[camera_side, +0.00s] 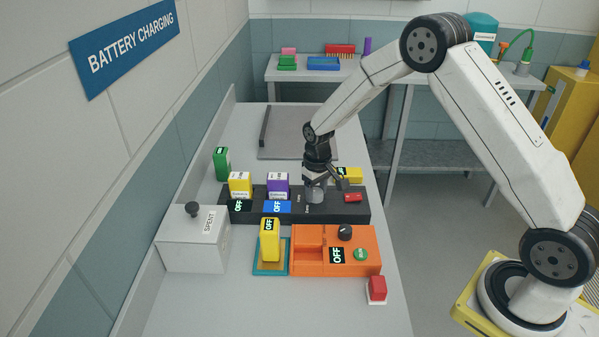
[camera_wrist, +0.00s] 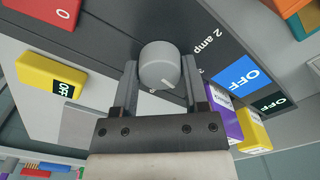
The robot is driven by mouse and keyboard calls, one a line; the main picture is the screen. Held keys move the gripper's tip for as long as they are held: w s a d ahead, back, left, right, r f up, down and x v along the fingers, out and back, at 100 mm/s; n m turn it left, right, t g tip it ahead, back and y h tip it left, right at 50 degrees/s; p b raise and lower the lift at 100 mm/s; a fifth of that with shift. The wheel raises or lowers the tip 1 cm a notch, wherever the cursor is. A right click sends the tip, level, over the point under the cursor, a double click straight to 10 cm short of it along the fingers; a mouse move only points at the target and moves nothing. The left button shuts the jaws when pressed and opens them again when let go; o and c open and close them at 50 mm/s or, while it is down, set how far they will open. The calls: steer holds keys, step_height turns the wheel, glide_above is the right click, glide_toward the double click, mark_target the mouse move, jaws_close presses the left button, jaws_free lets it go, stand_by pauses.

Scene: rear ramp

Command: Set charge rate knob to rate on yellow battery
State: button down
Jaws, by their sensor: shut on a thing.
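The grey charge rate knob (camera_wrist: 160,62) sits on the dark charger panel (camera_wrist: 195,20), beside a "2 amp" marking. A pale pointer line on it aims toward the lower right in the wrist view. My gripper (camera_wrist: 158,75) is shut on the knob, one finger on each side. In the side view my gripper (camera_side: 318,187) reaches down onto the knob (camera_side: 315,196), partly hiding it. A yellow battery (camera_side: 240,185) and a purple battery (camera_side: 278,185) stand in the charger (camera_side: 337,212). Its displays read OFF. The yellow battery's rate label is too small to read.
Another yellow battery (camera_side: 269,241) stands on a teal-edged base; one more (camera_side: 352,175) lies behind the charger. An orange unit (camera_side: 307,268) with a black knob (camera_side: 345,232) is in front. A grey SPENT box (camera_side: 190,250), green battery (camera_side: 221,163) and red button (camera_side: 377,288) stand around.

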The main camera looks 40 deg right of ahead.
mark_target(316, 191)
steer(key=shift+n, duration=0.8)
steer(key=shift+c, duration=0.5)
jaws_free()
steer(key=shift+r, duration=0.1)
steer(key=shift+r, duration=3.85)
